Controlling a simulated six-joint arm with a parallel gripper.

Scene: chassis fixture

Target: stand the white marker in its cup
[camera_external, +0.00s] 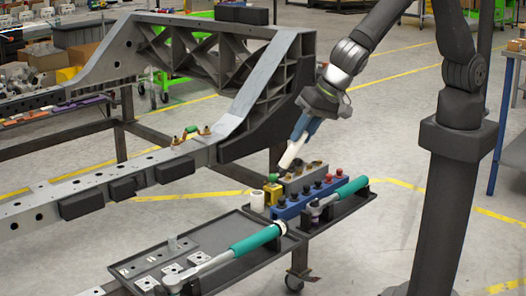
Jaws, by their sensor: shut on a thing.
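The white marker (290,154) is held in my gripper (303,132). The marker is tilted, with its lower end pointing down and to the left. That end is just above or in front of the grey block behind the blue rack; I cannot tell whether it touches anything. A small white cylinder (258,201), possibly the cup, stands upright at the left end of the blue rack. I cannot tell from this view whether it is hollow.
A blue rack (305,199) with dark and red knobs stands beside a yellow block (273,196) and a grey block (306,178). Teal-handled wrenches lie on black trays (225,243). The large grey chassis frame (265,85) rises behind and left of my gripper.

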